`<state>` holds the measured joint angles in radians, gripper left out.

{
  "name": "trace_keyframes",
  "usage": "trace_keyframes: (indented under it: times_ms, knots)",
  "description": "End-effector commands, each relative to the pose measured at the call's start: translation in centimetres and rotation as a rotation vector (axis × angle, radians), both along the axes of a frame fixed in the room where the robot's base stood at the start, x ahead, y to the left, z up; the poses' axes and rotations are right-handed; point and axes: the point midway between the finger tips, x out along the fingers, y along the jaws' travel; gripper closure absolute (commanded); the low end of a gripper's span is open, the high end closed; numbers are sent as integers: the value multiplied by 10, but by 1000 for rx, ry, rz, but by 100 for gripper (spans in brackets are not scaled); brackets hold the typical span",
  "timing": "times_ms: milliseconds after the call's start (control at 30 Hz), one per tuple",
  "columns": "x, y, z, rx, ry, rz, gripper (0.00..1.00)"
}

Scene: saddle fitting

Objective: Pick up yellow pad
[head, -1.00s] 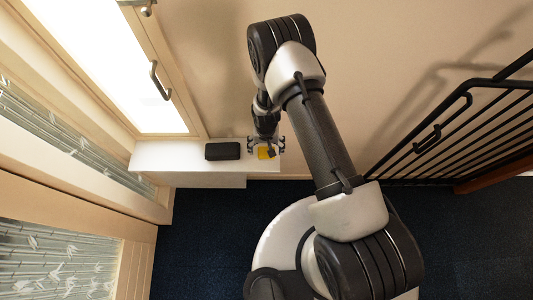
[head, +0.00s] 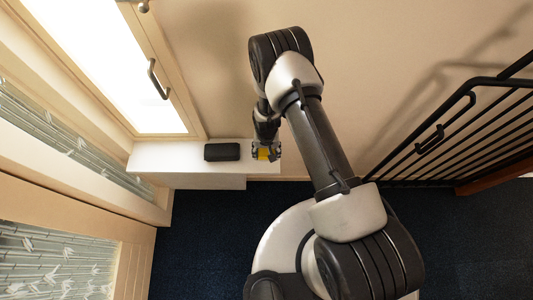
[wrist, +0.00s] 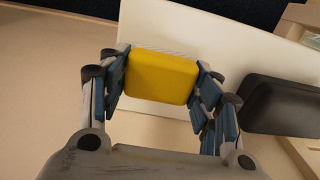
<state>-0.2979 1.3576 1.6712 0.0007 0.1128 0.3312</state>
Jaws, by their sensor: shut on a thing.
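The yellow pad (wrist: 160,76) is a small rounded block between the two fingers of my gripper (wrist: 160,85) in the wrist view. The blue-lined fingers press on its left and right sides. In the head view my gripper (head: 265,154) is at the right end of the white shelf, and a bit of the yellow pad (head: 264,153) shows between the fingers. I cannot tell whether the pad still touches the shelf.
A black rounded block (head: 222,152) lies on the white shelf (head: 165,155), left of my gripper; it also shows at the right in the wrist view (wrist: 282,105). A wall stands behind the shelf. A black railing (head: 450,140) is at the right.

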Motion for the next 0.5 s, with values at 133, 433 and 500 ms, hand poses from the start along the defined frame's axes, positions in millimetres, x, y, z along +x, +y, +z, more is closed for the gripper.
trace_keyframes:
  times_ms: [133, 433, 500]
  knots:
    - [0, 0, 0, 0, 0, 0, 62]
    - [0, 0, 1, 0, 0, 0, 66]
    - [0, 0, 3, 0, 0, 0, 66]
